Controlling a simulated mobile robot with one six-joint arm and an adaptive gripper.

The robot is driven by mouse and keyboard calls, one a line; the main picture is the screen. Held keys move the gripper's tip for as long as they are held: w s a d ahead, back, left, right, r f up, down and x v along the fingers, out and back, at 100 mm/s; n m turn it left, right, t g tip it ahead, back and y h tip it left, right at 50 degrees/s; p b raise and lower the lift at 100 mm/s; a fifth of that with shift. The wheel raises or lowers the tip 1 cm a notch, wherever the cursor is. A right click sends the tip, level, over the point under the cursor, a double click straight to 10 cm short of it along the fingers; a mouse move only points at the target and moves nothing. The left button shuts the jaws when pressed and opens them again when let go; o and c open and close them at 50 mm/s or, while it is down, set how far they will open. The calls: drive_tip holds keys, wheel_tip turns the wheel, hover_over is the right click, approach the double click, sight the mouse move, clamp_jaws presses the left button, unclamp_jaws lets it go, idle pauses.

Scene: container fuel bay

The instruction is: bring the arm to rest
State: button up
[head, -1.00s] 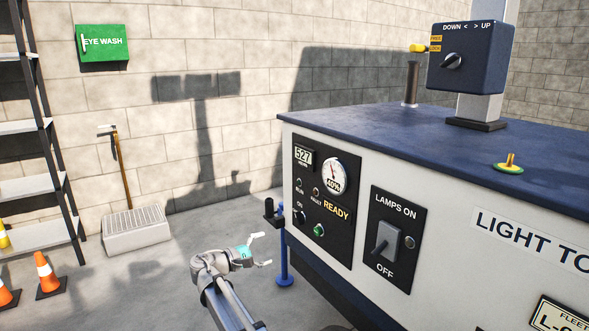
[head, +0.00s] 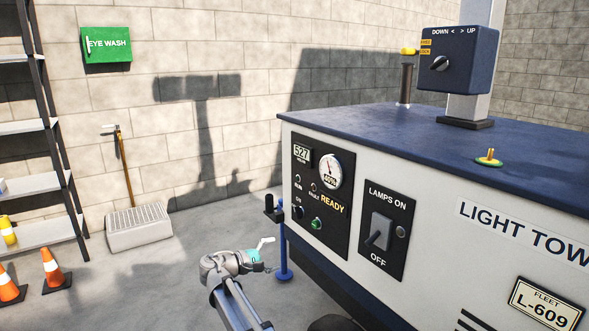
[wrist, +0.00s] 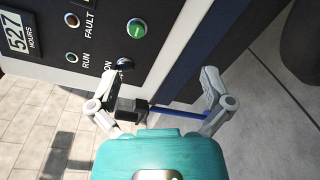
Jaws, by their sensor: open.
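My gripper (head: 268,255) is in front of the left end of the white and blue light tower unit (head: 470,290), low and apart from the control panel. In the wrist view, my gripper (wrist: 160,98) has its two fingers spread wide with nothing held between them. The control panel (wrist: 100,75) shows beyond the fingers, with a green knob (wrist: 137,28). A blue post (head: 282,245) with a black top stands just beyond the gripper, and its black part (wrist: 130,108) shows between the fingers in the wrist view. I cannot tell the exact gap to it.
The lamps switch (head: 380,231) is on the unit's front. A shelf rack (head: 45,180) and orange cones (head: 53,268) stand at the left. A grey grated box (head: 138,228) stands by the wall. The floor between them and my arm is clear.

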drive_tip(key=s+d+f+m+g+y+p, duration=0.35)
drive_tip(key=s+d, duration=0.35)
drive_tip(key=d, duration=0.4)
drive_tip(key=s+d+f+m+g+y+p, duration=0.3)
drive_tip(key=s+d+f+m+g+y, duration=0.15)
drive_tip(key=s+d, duration=0.4)
drive_tip(key=s+d+r+m+g+y+p, duration=0.1)
drive_tip(key=s+d+m+y+p, duration=0.3)
drive_tip(key=s+y, duration=0.2)
wheel_tip(320, 180, up, 38)
drive_tip(key=p, duration=3.7)
drive_tip(key=shift+s+p, duration=0.2)
drive_tip(key=shift+p, duration=0.1)
